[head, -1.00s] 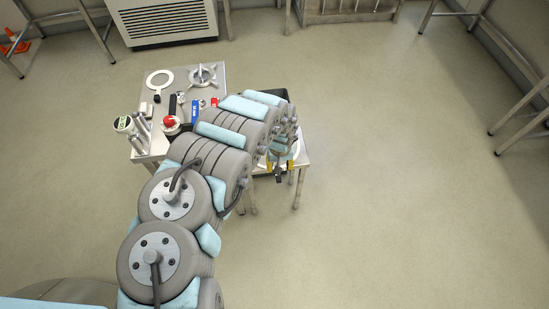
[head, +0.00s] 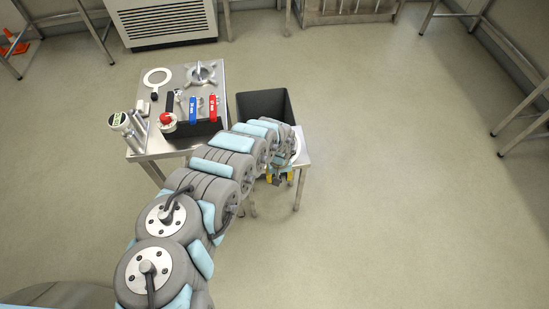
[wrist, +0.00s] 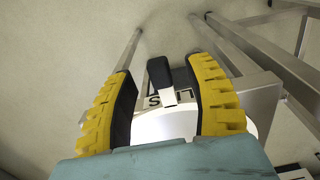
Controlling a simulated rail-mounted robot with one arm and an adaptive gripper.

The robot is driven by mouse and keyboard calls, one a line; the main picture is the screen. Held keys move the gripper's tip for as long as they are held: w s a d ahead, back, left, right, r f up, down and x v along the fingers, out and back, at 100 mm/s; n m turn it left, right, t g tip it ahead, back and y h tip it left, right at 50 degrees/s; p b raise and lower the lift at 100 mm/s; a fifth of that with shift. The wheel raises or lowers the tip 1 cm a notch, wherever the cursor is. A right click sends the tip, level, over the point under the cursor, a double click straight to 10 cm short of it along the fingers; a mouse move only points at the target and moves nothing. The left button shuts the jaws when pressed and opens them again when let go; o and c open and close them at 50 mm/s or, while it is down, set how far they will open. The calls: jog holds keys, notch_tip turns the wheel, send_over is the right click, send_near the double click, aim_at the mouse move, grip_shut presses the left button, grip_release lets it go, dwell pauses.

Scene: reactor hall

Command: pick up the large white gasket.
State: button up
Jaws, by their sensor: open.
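A white ring-shaped gasket (head: 297,146) lies on the small side stand at the right, partly hidden by my arm. In the wrist view its white rim (wrist: 165,124) and a white tab with a black grip (wrist: 158,72) show between my fingers. My gripper (head: 279,178), with yellow fingers, is over the stand's front part. It is open, with a finger on each side of the black grip (wrist: 163,68); I cannot tell whether either touches it. Another white ring (head: 146,80) with a dark grip lies on the metal table at the left.
A black bin (head: 264,100) stands behind my arm. The metal table (head: 215,75) holds a valve-like metal fitting (head: 201,73), blue (head: 193,108) and red (head: 213,106) tools, a red-topped part (head: 166,121) and metal cylinders (head: 128,128). The floor to the right is clear.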

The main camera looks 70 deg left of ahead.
jog(key=shift+f, duration=0.45)
grip_shut()
dwell(0.3)
